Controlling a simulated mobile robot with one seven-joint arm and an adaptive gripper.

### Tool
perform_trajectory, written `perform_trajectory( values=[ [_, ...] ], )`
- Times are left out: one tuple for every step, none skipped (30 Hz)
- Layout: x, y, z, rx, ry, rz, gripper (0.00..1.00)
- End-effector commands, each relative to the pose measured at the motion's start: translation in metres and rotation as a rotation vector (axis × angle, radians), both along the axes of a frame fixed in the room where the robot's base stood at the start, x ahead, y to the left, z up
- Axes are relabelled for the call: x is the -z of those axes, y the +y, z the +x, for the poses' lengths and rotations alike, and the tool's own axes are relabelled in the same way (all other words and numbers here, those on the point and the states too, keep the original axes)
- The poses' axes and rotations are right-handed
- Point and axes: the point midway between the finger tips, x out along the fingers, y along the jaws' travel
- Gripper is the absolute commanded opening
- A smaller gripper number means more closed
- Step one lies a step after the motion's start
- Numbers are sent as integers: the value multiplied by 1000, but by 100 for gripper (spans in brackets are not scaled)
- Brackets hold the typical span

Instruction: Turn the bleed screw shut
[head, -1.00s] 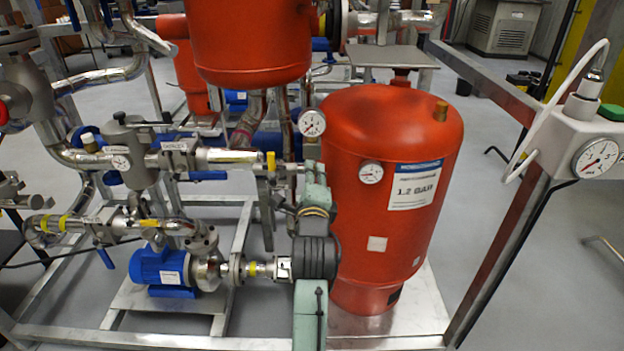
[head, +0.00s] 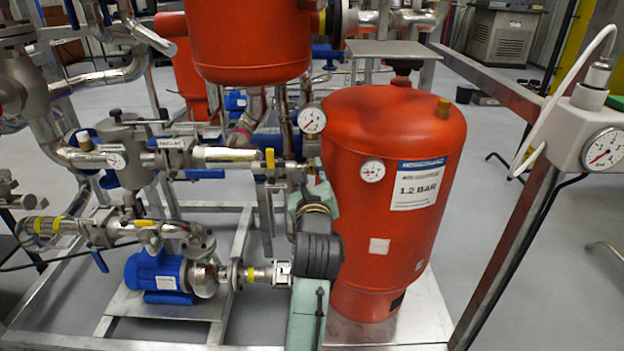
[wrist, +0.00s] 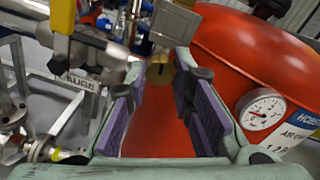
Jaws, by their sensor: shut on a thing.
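The bleed screw (wrist: 159,71) is a small brass piece with a dark slot, seen in the wrist view in front of the red tank. My gripper (wrist: 160,74) has its two purple-padded fingers on either side of it, with the tips closed on it. In the head view my gripper (head: 314,184) is at the left side of the red tank (head: 345,235), close to the end of a pipe. The screw itself is hidden there by my arm and gripper.
A small gauge (head: 372,171) and a 1.2 bar label (head: 417,186) are on the tank. Another gauge (head: 312,119) stands just above my gripper. A silver pipe (head: 228,157) runs left. A blue pump (head: 155,273) is low left. A metal frame post (head: 505,240) stands right.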

Motion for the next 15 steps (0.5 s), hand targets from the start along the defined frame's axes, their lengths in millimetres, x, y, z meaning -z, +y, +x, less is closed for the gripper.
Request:
perform_trajectory(
  values=[
    [0,0,0,0,-4,33,0],
    [1,0,0,0,-3,53,0],
    [1,0,0,0,-3,77,0],
    [1,0,0,0,-3,93,0],
    [0,0,0,0,-4,109,0],
    [0,0,0,0,-3,127,0],
    [0,0,0,0,-4,140,0],
    [0,0,0,0,-4,153,0],
    [0,0,0,0,-3,166,0],
    [0,0,0,1,-3,176,0],
    [0,-1,0,1,-3,185,0],
    [0,-1,0,1,-3,194,0],
    [0,-1,0,2,-3,199,0],
    [0,-1,0,2,-3,204,0],
    [0,-1,0,1,-2,210,0]
  ],
)
